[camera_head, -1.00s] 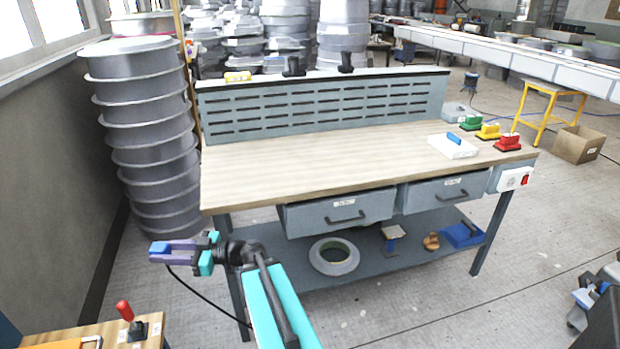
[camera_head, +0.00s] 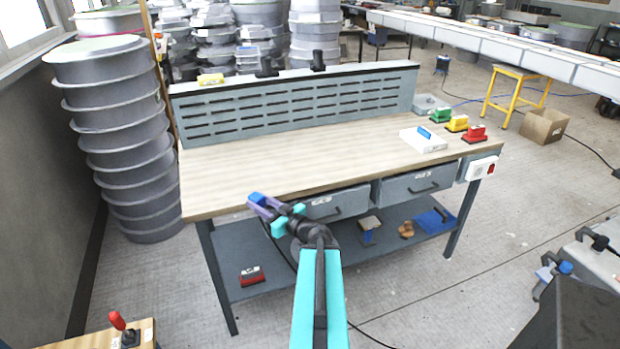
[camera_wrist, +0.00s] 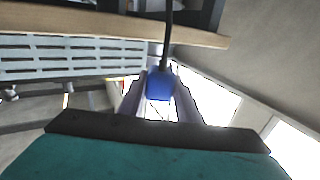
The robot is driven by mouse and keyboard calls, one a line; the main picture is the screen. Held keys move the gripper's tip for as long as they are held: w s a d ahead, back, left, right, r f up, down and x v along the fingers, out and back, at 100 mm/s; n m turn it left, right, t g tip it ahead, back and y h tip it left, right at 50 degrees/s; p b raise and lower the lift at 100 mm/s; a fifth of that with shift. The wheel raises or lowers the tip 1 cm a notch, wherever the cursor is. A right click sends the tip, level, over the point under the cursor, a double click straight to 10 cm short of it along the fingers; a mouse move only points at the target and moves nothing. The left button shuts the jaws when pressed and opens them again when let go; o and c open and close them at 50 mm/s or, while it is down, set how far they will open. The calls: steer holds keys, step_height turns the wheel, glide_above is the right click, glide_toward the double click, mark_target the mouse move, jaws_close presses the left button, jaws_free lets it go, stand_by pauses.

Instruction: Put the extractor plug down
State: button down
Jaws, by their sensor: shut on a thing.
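My gripper (camera_head: 262,203) is shut on the blue extractor plug (camera_head: 256,197), in front of the workbench's left front edge in the head view. The plug also shows between the two fingers in the wrist view (camera_wrist: 159,85), with its black cable (camera_wrist: 168,35) running away from it. In the head view the cable hangs below my arm and trails to the floor at the right. The workbench (camera_head: 290,155) has a wooden top, mostly bare. A white socket box (camera_head: 480,168) with a red switch is on the bench's right end.
Below are drawers (camera_head: 418,184) and a shelf (camera_head: 385,250) with several items. Stacked grey moulds (camera_head: 120,140) stand at left. The middle of the top is clear.

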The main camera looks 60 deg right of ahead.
steer(key=s+d+r+m+g+h+p, duration=0.2)
steer(key=s+d+h, duration=0.6)
steer(key=s+d, duration=0.8)
steer(key=s+m+g+p, duration=0.1)
steer(key=s+m+p, duration=0.1)
steer(key=s+m, duration=0.1)
steer(key=shift+s+d+r+m+p, duration=0.15)
steer(key=shift+s+r+m+p, duration=0.05)
steer(key=shift+m+p, duration=0.2)
steer(key=shift+w, duration=0.15)
steer(key=w+b, duration=0.1)
steer(key=b, duration=0.1)
steer(key=w+d+b, duration=0.1)
steer(key=shift+w+d+f, duration=0.1)
steer(key=shift+w+f, duration=0.2)
steer(key=b, duration=0.3)
steer(key=w+b, duration=0.1)
steer(key=b, duration=0.2)
steer(key=shift+w+d+f, duration=0.1)
steer(key=shift+d+f, duration=0.05)
steer(key=shift+d, duration=0.2)
steer(key=b, duration=0.6)
steer(key=shift+w+d+b, duration=0.15)
steer(key=shift+w+b, duration=0.2)
steer(key=shift+w, duration=0.05)
